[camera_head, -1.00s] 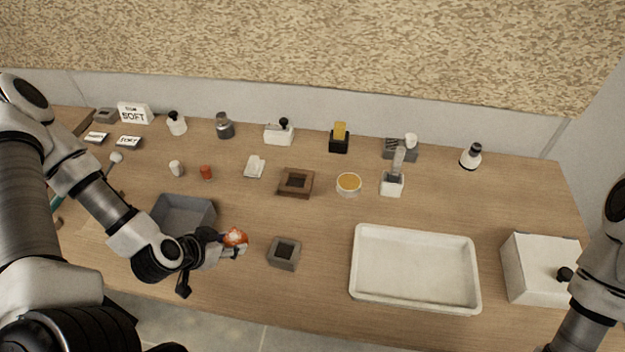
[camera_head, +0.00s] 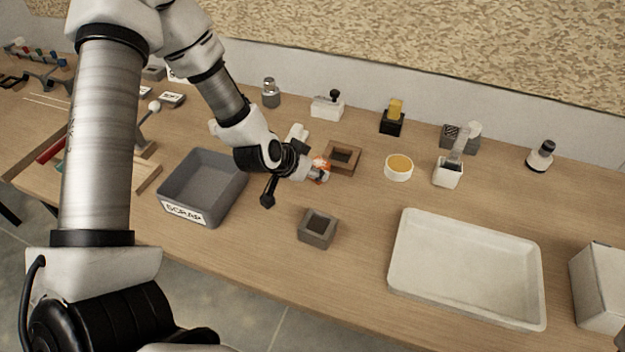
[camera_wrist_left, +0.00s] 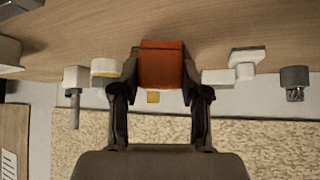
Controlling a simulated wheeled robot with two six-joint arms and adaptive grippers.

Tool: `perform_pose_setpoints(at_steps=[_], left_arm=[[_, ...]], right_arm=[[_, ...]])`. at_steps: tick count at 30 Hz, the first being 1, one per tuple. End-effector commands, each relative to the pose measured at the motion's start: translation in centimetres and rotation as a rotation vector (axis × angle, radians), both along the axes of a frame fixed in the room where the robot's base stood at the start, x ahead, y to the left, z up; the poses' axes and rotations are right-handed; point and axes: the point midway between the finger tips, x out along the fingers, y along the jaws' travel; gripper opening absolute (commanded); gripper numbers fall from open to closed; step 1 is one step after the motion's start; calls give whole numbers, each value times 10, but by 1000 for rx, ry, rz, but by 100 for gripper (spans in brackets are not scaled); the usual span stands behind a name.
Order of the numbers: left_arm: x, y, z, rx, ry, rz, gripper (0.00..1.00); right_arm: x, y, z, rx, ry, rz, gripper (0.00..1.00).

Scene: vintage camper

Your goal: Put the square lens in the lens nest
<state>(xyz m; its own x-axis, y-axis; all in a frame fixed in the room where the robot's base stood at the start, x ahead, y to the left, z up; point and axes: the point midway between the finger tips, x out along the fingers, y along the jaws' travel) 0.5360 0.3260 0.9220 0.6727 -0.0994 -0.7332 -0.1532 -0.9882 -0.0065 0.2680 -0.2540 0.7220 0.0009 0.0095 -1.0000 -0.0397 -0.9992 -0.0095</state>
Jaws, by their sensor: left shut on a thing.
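My left gripper (camera_head: 314,170) is shut on an orange-red lens (camera_head: 322,162) and holds it at the near left edge of a brown square block with a dark recess (camera_head: 350,151). I cannot tell whether the lens touches that block. In the left wrist view the orange-red lens (camera_wrist_left: 161,66) sits between the two fingertips (camera_wrist_left: 160,84), with a squared outline. A grey square block with a dark recess (camera_head: 318,241) stands nearer the front edge. No label shows which block is the lens nest. My right gripper is out of view.
A grey scrap bin (camera_head: 166,190) stands left of the gripper, and a large white tray (camera_head: 395,262) lies at right. A round amber-topped dish (camera_head: 398,178) and a white holder (camera_head: 447,180) stand right of the brown block. Bare wood lies between the blocks.

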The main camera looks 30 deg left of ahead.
Motion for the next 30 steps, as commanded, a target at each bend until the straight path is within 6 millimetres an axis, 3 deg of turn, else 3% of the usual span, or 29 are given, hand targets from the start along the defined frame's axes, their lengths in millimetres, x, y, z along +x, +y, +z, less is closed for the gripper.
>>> perform_pose_setpoints(at_steps=[4, 14, 15, 17, 26, 30], left_arm=[[-1, 0, -25, 0, 3, -1, 0], [-1, 0, -30, -1, 1, 0, 0], [-1, 0, -30, -1, 1, 0, 52], [-1, 0, -29, -1, 1, 0, 70], [-1, 0, -28, -1, 0, 0, 70], [-8, 2, -16, -4, -1, 2, 70]], right_arm=[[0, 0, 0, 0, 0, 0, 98], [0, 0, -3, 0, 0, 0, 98], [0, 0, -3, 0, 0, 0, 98], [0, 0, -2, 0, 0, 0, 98], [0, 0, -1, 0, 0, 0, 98], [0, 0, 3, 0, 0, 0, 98]])
